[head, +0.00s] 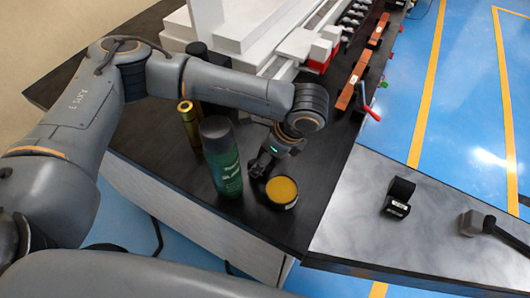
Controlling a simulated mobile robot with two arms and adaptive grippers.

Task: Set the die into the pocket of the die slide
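A black block with white labels (398,197) lies on the grey tabletop at the right; it may be the die, but I cannot tell for sure. The white machine (265,35) stands on the black bench at the top; I cannot make out the die slide's pocket. My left gripper (262,162) is low over the black bench, between a dark green can and a round tin. Its fingers are small and dark, so I cannot tell whether they are open or shut. My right gripper is not in view.
The green can (222,160) stands beside the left gripper, with a brass-coloured cylinder (189,125) behind it. The tin with a yellow top (281,191) is just in front. A grey-headed tool (472,222) lies at the right. The grey tabletop (345,225) is clear at its left.

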